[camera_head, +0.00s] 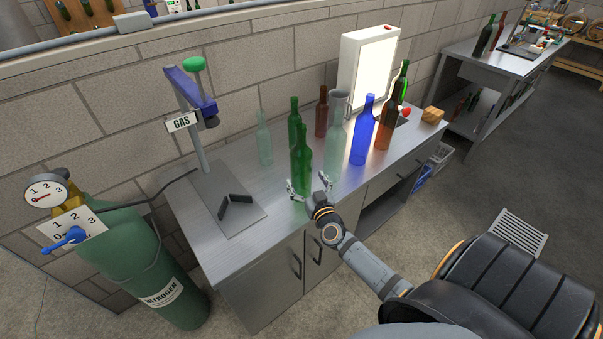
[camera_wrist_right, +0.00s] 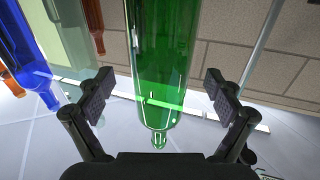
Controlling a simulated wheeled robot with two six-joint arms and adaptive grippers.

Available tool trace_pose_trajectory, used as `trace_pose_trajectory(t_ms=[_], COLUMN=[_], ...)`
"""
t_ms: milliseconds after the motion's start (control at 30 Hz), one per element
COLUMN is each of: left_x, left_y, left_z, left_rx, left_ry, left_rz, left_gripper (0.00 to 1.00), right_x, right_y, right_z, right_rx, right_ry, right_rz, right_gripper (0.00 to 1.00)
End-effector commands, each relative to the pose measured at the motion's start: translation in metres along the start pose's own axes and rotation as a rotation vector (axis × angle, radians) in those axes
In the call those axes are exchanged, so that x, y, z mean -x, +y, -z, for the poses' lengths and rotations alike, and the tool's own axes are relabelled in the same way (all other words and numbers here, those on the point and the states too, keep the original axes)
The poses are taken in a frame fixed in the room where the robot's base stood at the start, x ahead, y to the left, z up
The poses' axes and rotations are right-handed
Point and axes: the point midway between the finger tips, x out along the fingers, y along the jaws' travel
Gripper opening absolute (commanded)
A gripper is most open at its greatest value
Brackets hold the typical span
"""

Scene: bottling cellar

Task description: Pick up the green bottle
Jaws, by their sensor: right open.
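A green bottle (camera_head: 301,172) stands upright near the front edge of the steel bench. My right gripper (camera_head: 309,185) is open at its near side, low on the bottle, with a finger toward each side. In the right wrist view the green bottle (camera_wrist_right: 161,60) fills the middle, between or just beyond the spread fingers of the gripper (camera_wrist_right: 160,97); I cannot tell if they touch it. A second green bottle (camera_head: 295,128) stands behind it. My left gripper is not in view.
A pale clear bottle (camera_head: 264,145) stands left, and a greyish glass bottle (camera_head: 336,145), a blue bottle (camera_head: 362,135) and a brown bottle (camera_head: 385,125) stand right. A gas stand (camera_head: 197,140) is at the bench's left. A bright light box (camera_head: 370,70) stands at the back.

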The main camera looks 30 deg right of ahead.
Motion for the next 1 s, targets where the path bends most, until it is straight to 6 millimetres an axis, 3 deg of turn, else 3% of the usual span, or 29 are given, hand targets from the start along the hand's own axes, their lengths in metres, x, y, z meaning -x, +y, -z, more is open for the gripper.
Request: trace_pose_trajectory(t_ms=[200, 467, 1000], left_x=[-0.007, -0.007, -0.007], left_y=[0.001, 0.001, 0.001], left_z=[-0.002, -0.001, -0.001], left_rx=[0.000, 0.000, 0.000], left_ry=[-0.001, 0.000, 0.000], left_rz=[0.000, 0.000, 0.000], left_gripper=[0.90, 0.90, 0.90], right_x=[-0.035, -0.039, -0.039], right_y=[-0.001, -0.001, -0.001], right_z=[0.000, 0.000, 0.000], right_rx=[-0.001, 0.001, 0.001], right_ry=[0.003, 0.000, 0.000], right_rz=[-0.001, 0.000, 0.000], right_gripper=[0.92, 0.92, 0.20])
